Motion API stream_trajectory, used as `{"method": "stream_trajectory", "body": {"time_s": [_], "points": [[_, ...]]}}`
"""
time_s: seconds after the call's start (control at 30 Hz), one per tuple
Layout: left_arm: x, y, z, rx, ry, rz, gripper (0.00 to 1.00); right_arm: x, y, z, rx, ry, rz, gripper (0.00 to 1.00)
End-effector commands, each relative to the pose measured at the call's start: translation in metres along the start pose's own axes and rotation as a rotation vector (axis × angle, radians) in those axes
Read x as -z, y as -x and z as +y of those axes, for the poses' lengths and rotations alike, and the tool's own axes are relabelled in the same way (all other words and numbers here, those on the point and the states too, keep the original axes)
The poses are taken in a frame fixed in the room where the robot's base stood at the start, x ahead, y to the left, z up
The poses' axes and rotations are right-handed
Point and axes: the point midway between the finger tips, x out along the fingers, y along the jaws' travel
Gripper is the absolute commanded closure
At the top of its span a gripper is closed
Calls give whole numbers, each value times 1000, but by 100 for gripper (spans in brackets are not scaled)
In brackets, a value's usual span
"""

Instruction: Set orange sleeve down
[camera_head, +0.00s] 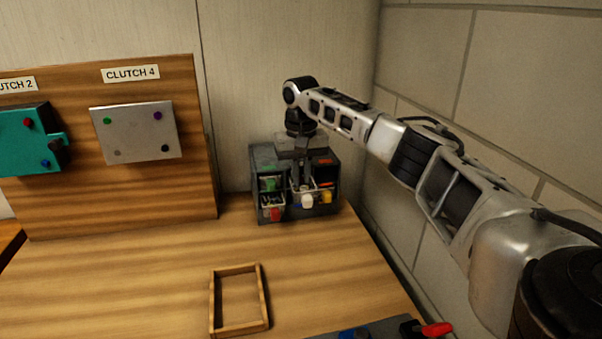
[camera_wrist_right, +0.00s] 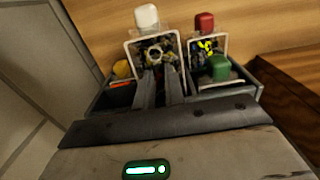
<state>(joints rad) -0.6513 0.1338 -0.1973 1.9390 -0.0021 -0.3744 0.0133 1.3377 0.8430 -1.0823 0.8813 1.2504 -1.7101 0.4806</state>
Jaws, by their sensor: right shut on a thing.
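My right gripper (camera_head: 304,183) points down over the front of a dark grey parts organizer (camera_head: 268,161) at the back right of the table. In the right wrist view, its fingers (camera_wrist_right: 160,88) are close together at the near edge of a clear bin (camera_wrist_right: 131,52) with a white knob (camera_wrist_right: 146,16). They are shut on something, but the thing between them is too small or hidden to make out. A pale ring shape shows in the bin just past the fingertips. I cannot identify an orange sleeve for certain. My left gripper is out of view.
A second bin with a red knob (camera_head: 275,214) stands left of the white-knobbed one. A wooden frame (camera_head: 238,266) lies on the table in front. A panel with a metal plate labelled CLUTCH 4 (camera_head: 137,132) stands left. A block wall closes the right side.

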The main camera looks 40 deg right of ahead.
Motion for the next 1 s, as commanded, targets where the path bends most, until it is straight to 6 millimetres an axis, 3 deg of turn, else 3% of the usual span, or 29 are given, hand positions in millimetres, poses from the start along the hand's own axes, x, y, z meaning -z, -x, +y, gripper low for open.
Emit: {"method": "stream_trajectory", "body": {"time_s": [0.33, 0.37, 0.73, 0.87, 1.0], "points": [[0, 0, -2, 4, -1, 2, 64, 0, -3, 0, 1, 0, 0, 100], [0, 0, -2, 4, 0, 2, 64, 0, -3, -1, 1, 0, 1, 81], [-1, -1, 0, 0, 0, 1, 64, 0, 2, -1, 1, 1, 2, 80], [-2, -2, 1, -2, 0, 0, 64, 1, 19, -2, 4, 1, 4, 80], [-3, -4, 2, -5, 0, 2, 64, 0, 49, -2, 5, 2, 5, 80]]}}
